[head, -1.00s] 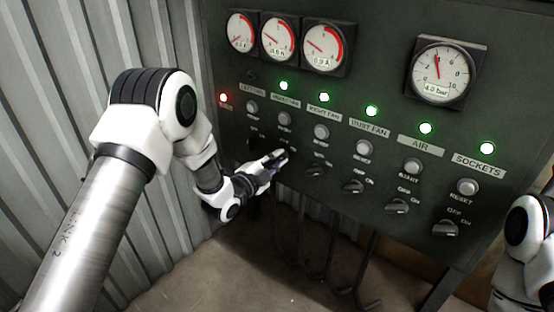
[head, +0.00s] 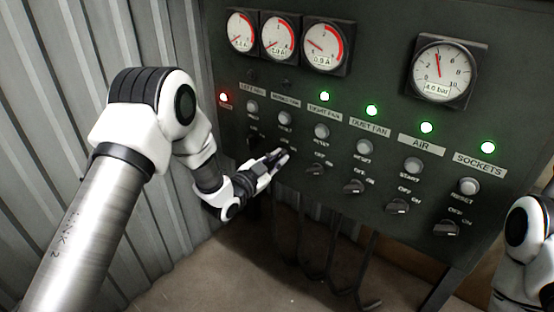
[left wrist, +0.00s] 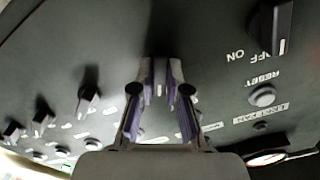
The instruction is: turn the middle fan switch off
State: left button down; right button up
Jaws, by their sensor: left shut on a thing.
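The middle fan switch is a dark knob in the lower row of the grey control panel (head: 390,235), second column from the left. My left gripper (head: 279,158) covers it in the head view. In the left wrist view my left gripper (left wrist: 161,78) has its two fingers on either side of the dark switch knob (left wrist: 160,72), shut on it. The middle fan lamp (head: 286,84) above is dark. The middle fan label (head: 286,101) sits under that lamp. My right gripper is not in view.
The right fan switch (head: 315,169) is close to the right of my gripper. The dust fan switch (head: 353,187) is further right. Right fan lamp (head: 324,96) and others to its right glow green; a red lamp (head: 224,97) glows at left. A corrugated wall (head: 60,90) stands left.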

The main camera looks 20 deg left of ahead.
pick_arm(q)
jog(key=n, duration=0.5)
jog(key=shift+n, duration=0.4)
jog(key=shift+r, duration=0.1)
jog(key=c, duration=1.2)
grip_release()
jog(key=shift+o, duration=0.2)
jog(key=v, duration=1.2)
